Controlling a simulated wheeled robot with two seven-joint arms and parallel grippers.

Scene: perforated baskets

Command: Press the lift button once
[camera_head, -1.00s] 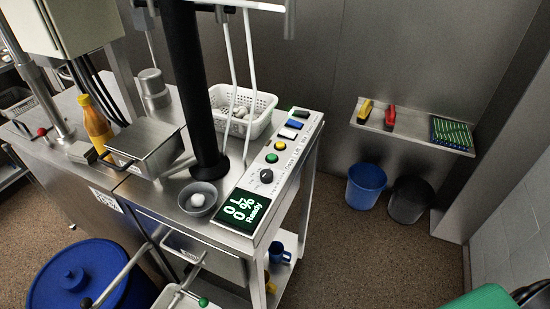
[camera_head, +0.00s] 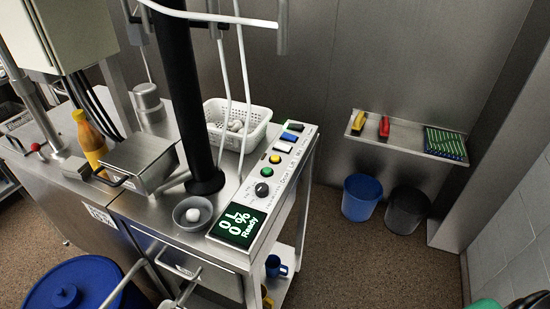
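The control panel (camera_head: 249,205) lies along the right edge of the steel counter. It carries a round yellow button (camera_head: 275,159), a round green button (camera_head: 267,172) and a dark knob (camera_head: 262,189). Farther back are blue (camera_head: 293,126), white and dark rectangular buttons. The labels beside them are too small to read, so I cannot tell which is the lift button. The green display (camera_head: 237,225) at the near end shows zeros and "Ready". Neither of my grippers is in view.
A black column (camera_head: 185,100) and white hoses stand left of the panel. A white perforated basket (camera_head: 238,125) holds white egg-like objects behind it. A grey bowl (camera_head: 193,211) sits beside the display. Buckets (camera_head: 362,197) stand under the wall shelf (camera_head: 405,135); floor between is clear.

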